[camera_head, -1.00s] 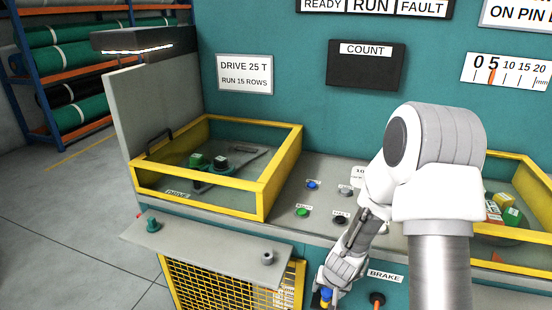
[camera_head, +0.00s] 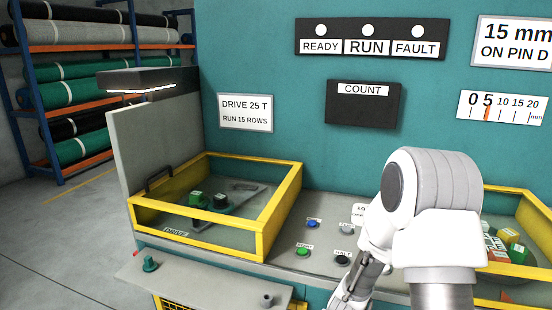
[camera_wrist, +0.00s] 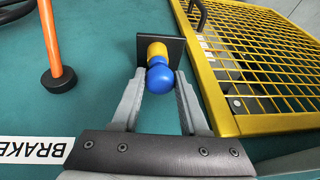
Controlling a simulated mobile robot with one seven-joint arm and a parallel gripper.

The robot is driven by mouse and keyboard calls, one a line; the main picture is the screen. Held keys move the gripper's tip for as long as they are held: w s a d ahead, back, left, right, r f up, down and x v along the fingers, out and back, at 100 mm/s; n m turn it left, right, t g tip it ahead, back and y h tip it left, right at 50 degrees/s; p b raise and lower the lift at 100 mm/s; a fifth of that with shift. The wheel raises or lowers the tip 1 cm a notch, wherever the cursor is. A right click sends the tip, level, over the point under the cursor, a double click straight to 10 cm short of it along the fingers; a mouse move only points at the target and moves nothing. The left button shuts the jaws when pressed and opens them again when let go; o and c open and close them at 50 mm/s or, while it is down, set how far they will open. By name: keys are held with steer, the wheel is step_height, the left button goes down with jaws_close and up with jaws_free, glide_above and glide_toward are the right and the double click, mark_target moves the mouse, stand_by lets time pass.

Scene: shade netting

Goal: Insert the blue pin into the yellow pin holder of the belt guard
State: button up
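The blue pin (camera_wrist: 160,79) has a round blue head and shows in the wrist view. How deep the pin sits in the holder cannot be seen. The belt guard (camera_wrist: 262,65), a yellow mesh panel, stands right of the holder. In the head view my gripper is below the picture.
An orange rod with a black end (camera_wrist: 60,76) and the BRAKE label (camera_wrist: 30,150) are left in the wrist view. In the head view are a yellow-framed bay (camera_head: 200,222), a green button (camera_head: 307,252) and a shelf with a teal knob (camera_head: 150,264).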

jaws_close()
steer(key=shift+a+r+p, duration=0.1)
steer(key=shift+r+p, duration=0.55)
steer(key=shift+r, duration=0.2)
steer(key=shift+r+p, duration=0.5)
steer(key=shift+r, duration=0.15)
steer(key=shift+r+p, duration=0.95)
steer(key=shift+r, duration=0.25)
steer(key=shift+r+p, duration=1.55)
steer(key=shift+r, duration=0.4)
